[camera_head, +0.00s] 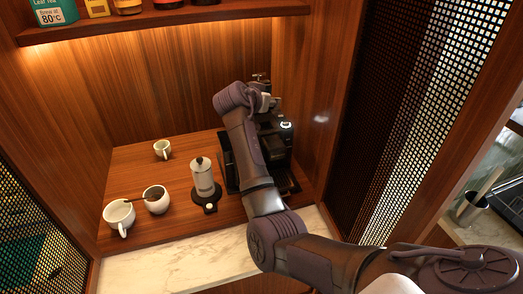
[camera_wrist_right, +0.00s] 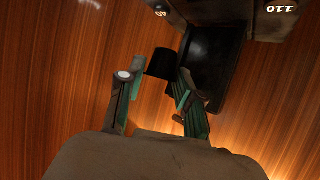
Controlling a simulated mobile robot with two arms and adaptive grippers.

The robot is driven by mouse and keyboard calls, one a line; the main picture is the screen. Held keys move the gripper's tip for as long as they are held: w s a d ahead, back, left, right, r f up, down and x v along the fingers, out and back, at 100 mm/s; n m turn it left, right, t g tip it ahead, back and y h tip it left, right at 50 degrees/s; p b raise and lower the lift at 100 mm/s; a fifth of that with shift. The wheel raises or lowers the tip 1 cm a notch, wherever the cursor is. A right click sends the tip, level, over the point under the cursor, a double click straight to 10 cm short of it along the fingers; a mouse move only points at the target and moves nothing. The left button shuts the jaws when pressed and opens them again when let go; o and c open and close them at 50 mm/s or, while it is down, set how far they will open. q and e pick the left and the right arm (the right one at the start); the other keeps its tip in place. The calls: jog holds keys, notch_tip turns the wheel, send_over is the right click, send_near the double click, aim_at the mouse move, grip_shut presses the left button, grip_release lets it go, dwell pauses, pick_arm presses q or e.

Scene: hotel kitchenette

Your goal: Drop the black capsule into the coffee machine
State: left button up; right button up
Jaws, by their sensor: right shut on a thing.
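The black coffee machine (camera_head: 277,150) stands at the right of the wooden counter, partly hidden behind my right arm. In the right wrist view the machine's dark body (camera_wrist_right: 212,62) fills the upper right. My right gripper (camera_wrist_right: 161,72) is shut on the black capsule (camera_wrist_right: 161,61), held between its green-padded fingertips right beside the machine in that picture. I cannot tell whether the capsule touches the machine. In the head view the right gripper (camera_head: 263,92) is above the back of the machine, and the capsule cannot be made out there. My left gripper is out of view.
A moka pot (camera_head: 203,178) on a dark base stands left of the machine. A shelf (camera_head: 160,22) runs overhead; a perforated panel (camera_head: 415,110) bounds the right.

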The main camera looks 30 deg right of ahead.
notch_tip(320, 180, down, 2)
jog(key=shift+b, duration=0.3)
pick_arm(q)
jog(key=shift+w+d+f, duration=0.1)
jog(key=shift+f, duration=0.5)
pick_arm(e)
jog(key=shift+r, duration=0.1)
jog(key=o, duration=0.8)
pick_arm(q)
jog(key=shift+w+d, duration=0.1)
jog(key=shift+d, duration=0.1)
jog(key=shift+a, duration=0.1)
pick_arm(e)
jog(key=v, duration=1.2)
